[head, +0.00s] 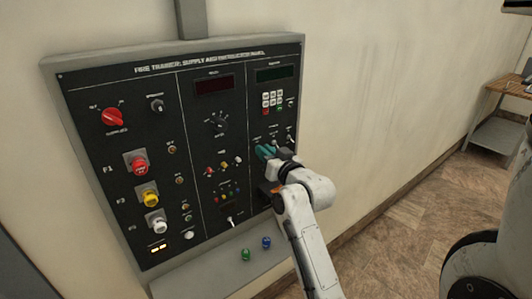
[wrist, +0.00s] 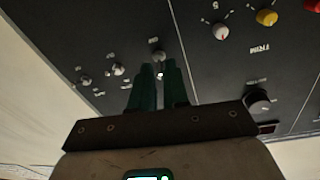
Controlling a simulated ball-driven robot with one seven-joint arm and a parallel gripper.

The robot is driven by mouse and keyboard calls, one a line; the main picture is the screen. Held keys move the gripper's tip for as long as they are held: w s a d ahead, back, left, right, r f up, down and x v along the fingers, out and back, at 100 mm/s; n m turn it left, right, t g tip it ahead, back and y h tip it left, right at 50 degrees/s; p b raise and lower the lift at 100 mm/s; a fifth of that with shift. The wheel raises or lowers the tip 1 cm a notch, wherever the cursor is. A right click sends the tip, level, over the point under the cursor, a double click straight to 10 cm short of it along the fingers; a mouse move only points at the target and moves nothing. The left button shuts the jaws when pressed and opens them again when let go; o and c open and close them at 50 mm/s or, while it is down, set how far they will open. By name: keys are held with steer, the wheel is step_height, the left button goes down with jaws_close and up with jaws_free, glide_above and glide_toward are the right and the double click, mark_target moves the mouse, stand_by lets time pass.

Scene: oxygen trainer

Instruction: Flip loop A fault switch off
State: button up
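The control panel (head: 190,90) is a dark upright board in a grey frame on the wall. In the wrist view, a row of small silver toggle switches shows: one (wrist: 157,56) just beyond my fingertips, two others (wrist: 118,69) (wrist: 85,80) to the left. Their labels are too small to tell which is loop A. My gripper (head: 265,151) is at the panel's right column, below the keypad. In the wrist view, its two green fingers (wrist: 159,68) stand a narrow gap apart. A bright switch tip shows in that gap; whether the fingers touch it is unclear.
A keypad (head: 272,101) and a dark display (head: 275,73) sit above my gripper. A rotary knob (head: 219,122) and small coloured knobs (head: 223,165) lie to the left. A ledge (head: 200,280) juts out below the panel. A shelf table (head: 497,135) stands far right.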

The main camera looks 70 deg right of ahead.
jaws_close()
